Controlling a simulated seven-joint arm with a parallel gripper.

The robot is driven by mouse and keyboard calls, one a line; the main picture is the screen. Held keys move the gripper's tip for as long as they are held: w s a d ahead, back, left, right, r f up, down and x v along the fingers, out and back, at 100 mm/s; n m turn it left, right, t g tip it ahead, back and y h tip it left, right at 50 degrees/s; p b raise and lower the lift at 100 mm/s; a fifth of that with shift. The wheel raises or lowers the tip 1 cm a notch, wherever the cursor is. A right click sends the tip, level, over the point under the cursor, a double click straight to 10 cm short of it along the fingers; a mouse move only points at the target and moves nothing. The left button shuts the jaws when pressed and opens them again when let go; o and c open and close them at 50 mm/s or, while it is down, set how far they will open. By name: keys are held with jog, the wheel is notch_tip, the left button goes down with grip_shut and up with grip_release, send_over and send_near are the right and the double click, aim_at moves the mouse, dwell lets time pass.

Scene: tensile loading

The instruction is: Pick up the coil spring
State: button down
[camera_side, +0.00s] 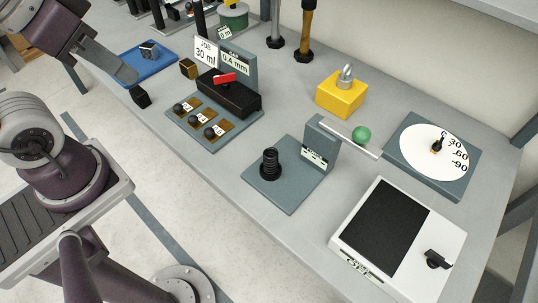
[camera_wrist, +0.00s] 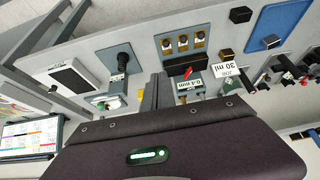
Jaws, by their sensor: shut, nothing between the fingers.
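The coil spring (camera_side: 270,163) is black and stands upright on a grey base plate (camera_side: 294,199) near the middle of the bench. It also shows in the wrist view as a dark coil (camera_wrist: 123,60), left of my fingers. My gripper (camera_side: 130,77) is at the upper left in the side view, above the bench edge and well apart from the spring. In the wrist view its fingers (camera_wrist: 155,80) are shut with nothing between them.
Beside the spring stand an upright plate with a rod and green ball (camera_side: 361,134), a white scale with a black pad (camera_side: 387,222), and a yellow block (camera_side: 342,95). A switch panel (camera_side: 213,117) lies to the left. A dial board (camera_side: 434,154) is at right.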

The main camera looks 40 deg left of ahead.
dwell(0.4)
jog(key=c, duration=1)
grip_release()
